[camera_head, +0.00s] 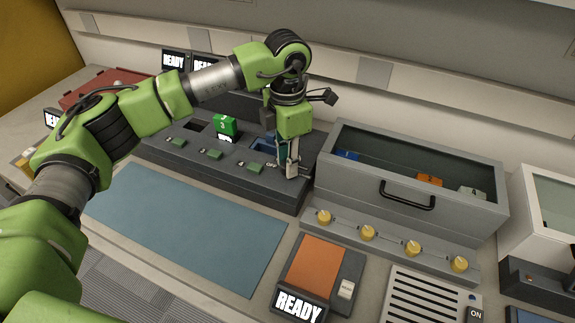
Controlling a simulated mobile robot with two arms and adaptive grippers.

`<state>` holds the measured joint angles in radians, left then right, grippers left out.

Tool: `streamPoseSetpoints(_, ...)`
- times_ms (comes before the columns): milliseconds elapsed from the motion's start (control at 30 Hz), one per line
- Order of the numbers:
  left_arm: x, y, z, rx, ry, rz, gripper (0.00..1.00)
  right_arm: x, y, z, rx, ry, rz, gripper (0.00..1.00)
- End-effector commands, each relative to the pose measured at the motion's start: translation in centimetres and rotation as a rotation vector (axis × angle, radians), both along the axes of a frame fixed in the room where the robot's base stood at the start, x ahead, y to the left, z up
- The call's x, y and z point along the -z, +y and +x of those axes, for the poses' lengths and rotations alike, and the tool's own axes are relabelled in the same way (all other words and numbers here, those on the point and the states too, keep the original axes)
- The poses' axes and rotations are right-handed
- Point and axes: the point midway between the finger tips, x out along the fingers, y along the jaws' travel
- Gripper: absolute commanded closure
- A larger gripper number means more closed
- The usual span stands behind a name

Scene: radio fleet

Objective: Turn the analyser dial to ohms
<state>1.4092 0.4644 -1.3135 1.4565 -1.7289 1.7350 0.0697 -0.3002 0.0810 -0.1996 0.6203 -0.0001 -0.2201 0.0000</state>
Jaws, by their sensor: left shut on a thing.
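My left gripper (287,160) points down over the right end of a dark grey dock (300,192). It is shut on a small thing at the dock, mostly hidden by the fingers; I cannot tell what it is. A blue piece (264,146) shows just left of the fingers. An analyser-like unit with an orange pad (318,264) and a READY display (299,307) stands at the front, with a small pale control (347,289) on its right side. I cannot tell whether this is the dial. My right gripper is not in view.
A green block marked 3 (225,125) stands in the dock. A grey bin with a black handle (406,201) holds blue, orange (430,180) and white blocks; yellow knobs (368,233) line its front. A blue mat (185,225) lies clear. A slotted plate (415,300) is front right.

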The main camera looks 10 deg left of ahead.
Motion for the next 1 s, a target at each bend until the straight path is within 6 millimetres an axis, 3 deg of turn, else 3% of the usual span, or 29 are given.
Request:
streamPoseSetpoints(733, -0.13, -0.02, 0.08, 0.087, -0.002, -0.002, 0.98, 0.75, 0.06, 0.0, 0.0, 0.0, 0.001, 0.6)
streamPoseSetpoints(767, -0.13, -0.02, 0.08, 0.087, -0.002, -0.002, 0.72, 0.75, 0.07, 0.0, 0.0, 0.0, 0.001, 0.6)
streamPoseSetpoints(800, -0.12, -0.02, 0.08, 0.087, -0.002, -0.001, 0.61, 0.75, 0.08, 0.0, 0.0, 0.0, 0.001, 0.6)
streamPoseSetpoints(1000, -0.07, -0.01, 0.05, 0.087, -0.001, 0.0, 0.6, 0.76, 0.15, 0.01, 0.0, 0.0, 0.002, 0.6)
